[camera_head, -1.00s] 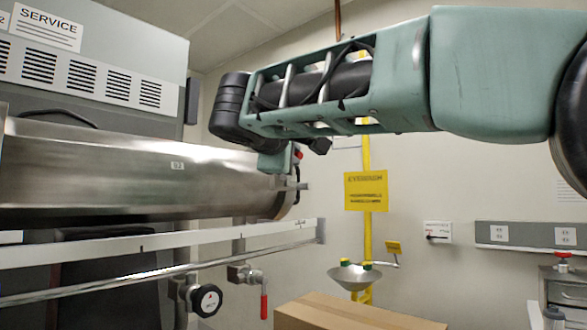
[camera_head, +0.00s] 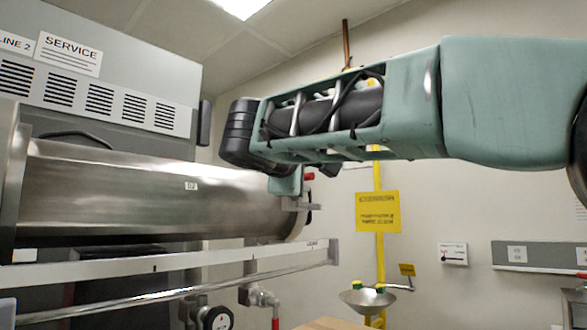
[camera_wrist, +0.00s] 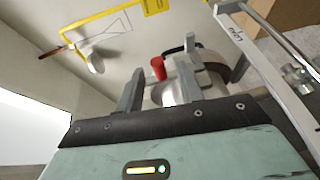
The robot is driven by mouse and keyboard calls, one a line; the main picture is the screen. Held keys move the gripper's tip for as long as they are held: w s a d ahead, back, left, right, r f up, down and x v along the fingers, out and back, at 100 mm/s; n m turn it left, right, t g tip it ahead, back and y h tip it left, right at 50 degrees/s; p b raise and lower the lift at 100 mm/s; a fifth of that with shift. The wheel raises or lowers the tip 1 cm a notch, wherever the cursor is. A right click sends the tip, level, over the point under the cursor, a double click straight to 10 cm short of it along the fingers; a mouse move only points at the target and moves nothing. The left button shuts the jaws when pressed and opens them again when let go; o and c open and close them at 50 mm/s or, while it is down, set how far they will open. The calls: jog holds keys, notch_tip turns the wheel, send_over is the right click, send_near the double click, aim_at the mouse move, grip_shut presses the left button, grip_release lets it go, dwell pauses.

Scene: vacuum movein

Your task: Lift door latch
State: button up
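A long steel cylindrical chamber (camera_head: 150,195) with a closed end lies along the left in the head view. At its right end are a red-tipped part (camera_head: 309,176) and a dark curved handle (camera_head: 308,213), which look like the door latch. In the wrist view the red tip (camera_wrist: 158,68) shows between the fingers, with the rounded metal end (camera_wrist: 213,78) and black handle behind the right finger. My gripper (camera_wrist: 160,82) is open, its two grey fingers apart. It is close to the latch; whether it touches cannot be told. In the head view my wrist hides most of it.
A white rail (camera_head: 180,265) runs below the chamber, with a valve (camera_head: 218,319) under it. A yellow eyewash station (camera_head: 367,299) and sign (camera_head: 378,212) stand behind. A cardboard box (camera_head: 325,323) is at the bottom edge.

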jog(key=b+v, duration=0.3)
jog(key=v, duration=1.4)
jog(key=d+f+n+g+y, duration=0.1)
jog(key=d+f+g, duration=0.25)
jog(key=f, duration=0.95)
jog(key=d+f+g+y, duration=0.25)
jog(key=f+g, duration=0.25)
jog(key=f, duration=0.8)
jog(key=s+d+f+m+g, duration=0.4)
jog(key=s+d+f, duration=0.3)
jog(key=s+f, duration=0.2)
jog(key=s+d+f+m+g+y, duration=0.1)
jog(key=s+d+f+m+g, duration=0.3)
jog(key=s+d+f, duration=0.4)
notch_tip(320, 180, down, 6)
jog(key=shift+s+f, duration=0.1)
jog(key=shift+s, duration=0.9)
jog(key=shift+y, duration=0.25)
